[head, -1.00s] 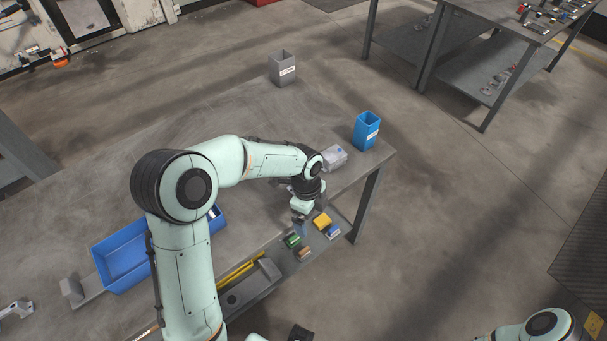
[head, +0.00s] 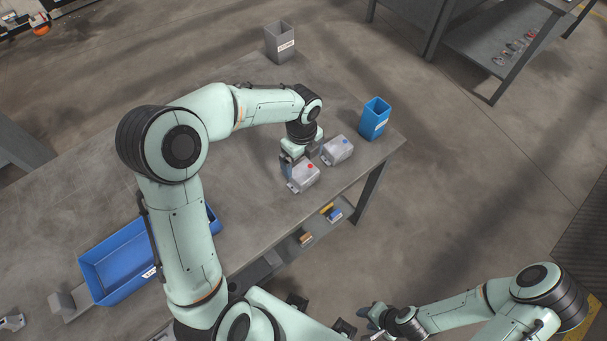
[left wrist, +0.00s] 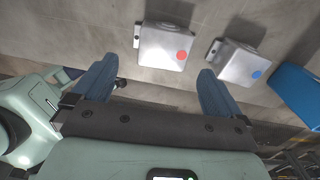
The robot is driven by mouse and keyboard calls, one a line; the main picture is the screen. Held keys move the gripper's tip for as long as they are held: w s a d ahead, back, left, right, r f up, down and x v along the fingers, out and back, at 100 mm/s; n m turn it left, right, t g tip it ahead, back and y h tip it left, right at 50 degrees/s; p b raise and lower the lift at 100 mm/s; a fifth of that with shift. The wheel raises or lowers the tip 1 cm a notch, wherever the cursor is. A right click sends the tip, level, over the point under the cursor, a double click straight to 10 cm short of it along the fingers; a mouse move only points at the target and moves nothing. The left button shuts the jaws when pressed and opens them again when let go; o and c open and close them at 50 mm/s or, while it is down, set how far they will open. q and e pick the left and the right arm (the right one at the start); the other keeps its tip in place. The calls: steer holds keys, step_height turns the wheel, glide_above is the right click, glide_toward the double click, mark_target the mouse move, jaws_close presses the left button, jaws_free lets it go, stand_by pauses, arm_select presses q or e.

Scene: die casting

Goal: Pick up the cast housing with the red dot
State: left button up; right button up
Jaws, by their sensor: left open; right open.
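The cast housing with the red dot (head: 303,177) is a grey box with side lugs on the table, near its front edge. In the left wrist view the same housing (left wrist: 163,46) lies just beyond the fingertips, roughly between their lines. A second grey housing with a blue dot (head: 338,150) stands to its right; it also shows in the left wrist view (left wrist: 238,64). My left gripper (head: 299,163) is open and empty, close behind the red-dot housing; its blue fingers (left wrist: 158,74) are spread wide. My right gripper (head: 374,320) is open and empty, low in the head view, away from the table.
A blue bin (head: 375,119) stands at the table's right corner and a grey bin (head: 280,42) at its back edge. A blue tray (head: 120,262) lies at the left. A lower shelf (head: 290,252) holds small coloured parts. The table's middle is clear.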

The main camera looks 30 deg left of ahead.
mark_target(304, 171)
arm_select(q)
step_height(304, 171, down, 3)
steer(key=shift+w+r, duration=0.1)
steer(key=f, duration=0.5)
steer(key=shift+w, duration=0.2)
arm_select(e)
steer(key=shift+a+f, duration=0.1)
steer(key=shift+f, duration=0.15)
arm_select(q)
steer(key=c, duration=1.3)
steer(key=shift+o, duration=0.2)
step_height(304, 171, up, 20)
steer(key=p, duration=0.2)
arm_select(e)
steer(key=w+r, duration=0.2)
steer(key=r, duration=0.1)
steer(key=shift+w, duration=0.15)
